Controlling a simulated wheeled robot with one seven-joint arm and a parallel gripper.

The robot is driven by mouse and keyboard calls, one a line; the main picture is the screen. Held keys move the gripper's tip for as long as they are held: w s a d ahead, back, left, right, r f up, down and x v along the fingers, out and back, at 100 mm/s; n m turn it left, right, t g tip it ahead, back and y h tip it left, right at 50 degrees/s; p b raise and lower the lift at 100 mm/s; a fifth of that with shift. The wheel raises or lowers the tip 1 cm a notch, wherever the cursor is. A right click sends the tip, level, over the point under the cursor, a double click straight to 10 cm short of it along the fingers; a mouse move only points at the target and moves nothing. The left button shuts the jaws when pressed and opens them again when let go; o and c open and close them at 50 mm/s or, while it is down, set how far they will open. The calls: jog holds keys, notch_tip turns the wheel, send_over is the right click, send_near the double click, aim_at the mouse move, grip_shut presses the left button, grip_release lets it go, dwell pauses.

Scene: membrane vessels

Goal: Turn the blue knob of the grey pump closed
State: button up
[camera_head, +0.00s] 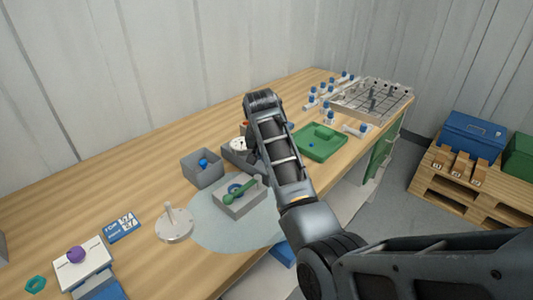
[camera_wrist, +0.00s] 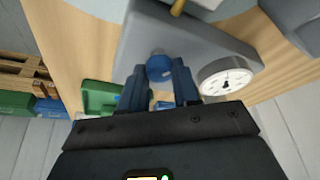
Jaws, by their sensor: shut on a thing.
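The grey pump (camera_wrist: 185,45) fills the upper middle of the wrist view, with a round white gauge (camera_wrist: 226,78) on its right side. The blue knob (camera_wrist: 159,68) sticks out of the pump's near side. My gripper (camera_wrist: 158,72) has its two dark blue fingers on either side of the knob and is shut on it. In the head view, the pump (camera_head: 232,153) stands on the wooden bench, mostly hidden behind my arm. The knob and my fingertips are hidden there. How far the knob is turned cannot be told.
A grey block with a green lever (camera_head: 238,198) sits in front of the pump. A grey bin (camera_head: 203,168) with a blue item stands left, a green tray (camera_head: 320,143) right, and a rack (camera_head: 372,98) farther back. A white disc with a post (camera_head: 174,224) stands front left.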

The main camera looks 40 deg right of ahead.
jog(key=m+g, duration=0.1)
jog(key=m, duration=0.2)
jog(key=shift+w+m+h, duration=0.15)
jog(key=shift+m+h, duration=0.25)
jog(key=m+g+b, duration=0.1)
jog(key=m, duration=0.2)
jog(key=shift+w+m+g, duration=0.1)
jog(key=shift+m+g, duration=0.2)
jog(key=m+b, duration=0.1)
jog(key=m, duration=0.1)
jog(key=m+g+b, duration=0.1)
jog(key=m, duration=0.1)
jog(key=shift+w+f+g+b, duration=0.1)
jog(key=shift+g+b, duration=0.2)
jog(key=shift+b, duration=0.05)
jog(key=shift+m+g+y+b, duration=0.3)
jog(key=shift+m+b, duration=0.35)
jog(key=shift+m, duration=0.45)
jog(key=o, duration=1.1)
jog(key=shift+c, duration=0.2)
jog(key=v, duration=0.8)
jog(key=shift+b, duration=0.35)
